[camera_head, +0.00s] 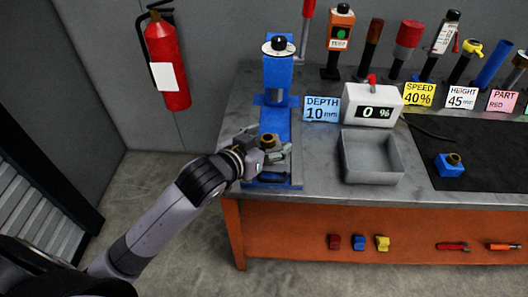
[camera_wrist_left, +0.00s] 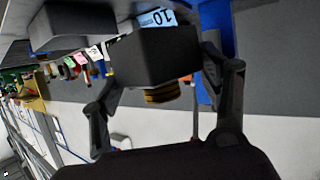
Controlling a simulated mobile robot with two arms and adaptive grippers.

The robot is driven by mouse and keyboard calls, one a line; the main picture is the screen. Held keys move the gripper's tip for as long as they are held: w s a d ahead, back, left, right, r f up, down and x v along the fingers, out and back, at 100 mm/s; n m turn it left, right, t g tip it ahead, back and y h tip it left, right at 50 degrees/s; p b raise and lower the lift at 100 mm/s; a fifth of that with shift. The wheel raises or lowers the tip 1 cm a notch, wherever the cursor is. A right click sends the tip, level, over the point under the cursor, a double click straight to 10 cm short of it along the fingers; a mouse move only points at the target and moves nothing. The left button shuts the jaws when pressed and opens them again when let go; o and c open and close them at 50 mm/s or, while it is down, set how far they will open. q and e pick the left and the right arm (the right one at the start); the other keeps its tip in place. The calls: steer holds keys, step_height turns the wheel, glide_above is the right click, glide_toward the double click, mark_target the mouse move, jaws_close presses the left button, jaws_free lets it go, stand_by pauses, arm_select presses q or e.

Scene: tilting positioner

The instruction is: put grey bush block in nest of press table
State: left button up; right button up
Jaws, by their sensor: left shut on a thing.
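My left gripper (camera_head: 266,156) is shut on the grey bush block (camera_head: 276,154), in front of the blue press (camera_head: 277,118). The block's brass bush (camera_head: 268,141) points up in the head view. In the left wrist view, which looks inverted, the dark grey block (camera_wrist_left: 150,55) sits between the two fingers (camera_wrist_left: 158,75), with the brass bush (camera_wrist_left: 162,95) showing. The blue press table (camera_head: 292,184) is below and behind the gripper; its nest is mostly hidden, and I cannot tell whether the block touches it. My right gripper is not in view.
An empty grey tray (camera_head: 370,178) stands right of the press. A blue bush block (camera_head: 449,168) lies on a black mat (camera_head: 424,158). The grey display box (camera_head: 371,104), small signs and upright tools line the back. A fire extinguisher (camera_head: 167,60) hangs on the wall.

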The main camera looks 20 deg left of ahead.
arm_select(q)
steer(key=w+r+m+g+h+b, duration=0.1)
steer(key=w+r+m+h, duration=0.1)
steer(key=w+r, duration=0.3)
steer(key=w+r+m+h+b, duration=0.1)
steer(key=w+r, duration=0.2)
steer(key=r, duration=0.4)
steer(key=shift+s+a+f, duration=0.1)
steer(key=shift+a+f, duration=0.05)
steer(key=shift+f, duration=3.15)
steer(key=shift+s+a+f, duration=0.1)
steer(key=shift+f, duration=3.2)
steer(key=shift+a+f, duration=0.15)
steer(key=shift+f, duration=3.15)
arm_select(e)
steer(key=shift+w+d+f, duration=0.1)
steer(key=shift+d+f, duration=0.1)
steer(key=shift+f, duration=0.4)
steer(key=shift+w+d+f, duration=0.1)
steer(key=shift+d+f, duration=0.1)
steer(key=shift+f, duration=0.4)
arm_select(q)
steer(key=o, duration=1.9)
steer(key=shift+s+f, duration=0.1)
steer(key=shift+f, duration=0.1)
steer(key=shift+o, duration=0.2)
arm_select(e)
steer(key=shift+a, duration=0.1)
